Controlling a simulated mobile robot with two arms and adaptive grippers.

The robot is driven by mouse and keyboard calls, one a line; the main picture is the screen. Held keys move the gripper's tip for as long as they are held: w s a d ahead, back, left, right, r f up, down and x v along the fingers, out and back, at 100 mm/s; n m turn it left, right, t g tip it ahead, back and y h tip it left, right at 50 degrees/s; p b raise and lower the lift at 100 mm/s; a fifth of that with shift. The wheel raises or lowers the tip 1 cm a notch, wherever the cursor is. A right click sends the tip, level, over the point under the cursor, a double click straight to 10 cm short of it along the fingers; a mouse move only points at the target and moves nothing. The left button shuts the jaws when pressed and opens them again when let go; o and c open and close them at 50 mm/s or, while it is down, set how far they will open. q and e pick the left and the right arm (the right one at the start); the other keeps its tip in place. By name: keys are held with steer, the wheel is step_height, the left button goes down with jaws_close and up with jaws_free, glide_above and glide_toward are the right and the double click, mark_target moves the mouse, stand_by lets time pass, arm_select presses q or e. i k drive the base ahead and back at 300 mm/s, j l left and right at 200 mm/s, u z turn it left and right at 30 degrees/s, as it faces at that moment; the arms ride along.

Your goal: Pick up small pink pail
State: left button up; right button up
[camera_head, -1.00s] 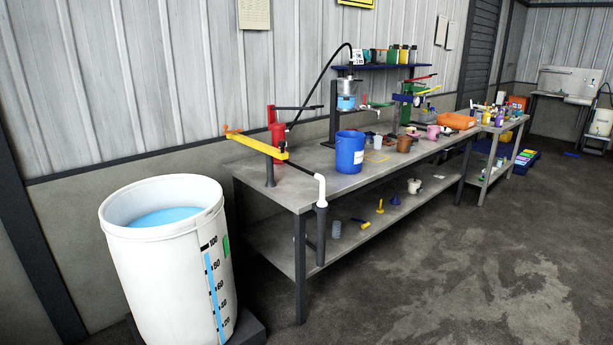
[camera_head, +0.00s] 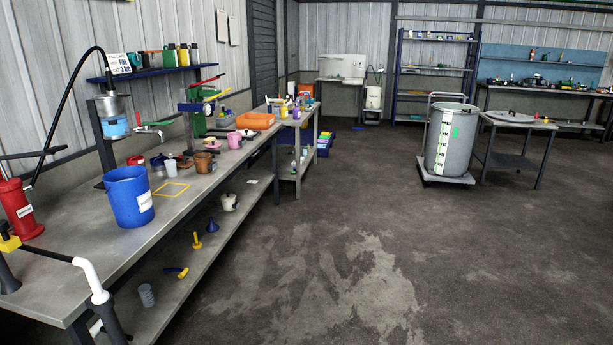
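A small pink pail (camera_head: 234,140) stands on the long grey workbench (camera_head: 107,238), toward its far end. It is just in front of an orange container (camera_head: 255,121) and to the right of a brown pot (camera_head: 203,162). The pail looks upright, but it is small at this distance and its handle cannot be made out. Neither of my grippers is in view.
A large blue bucket (camera_head: 130,197) stands on the near part of the bench. A white pipe (camera_head: 88,275) juts out at the near bench end. A grey drum (camera_head: 450,140) on a trolley stands at the right. The concrete floor (camera_head: 340,240) between is clear.

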mark_target(235, 140)
steer(key=i+z, duration=0.3)
steer(key=i, duration=1.8)
steer(key=l, duration=0.1)
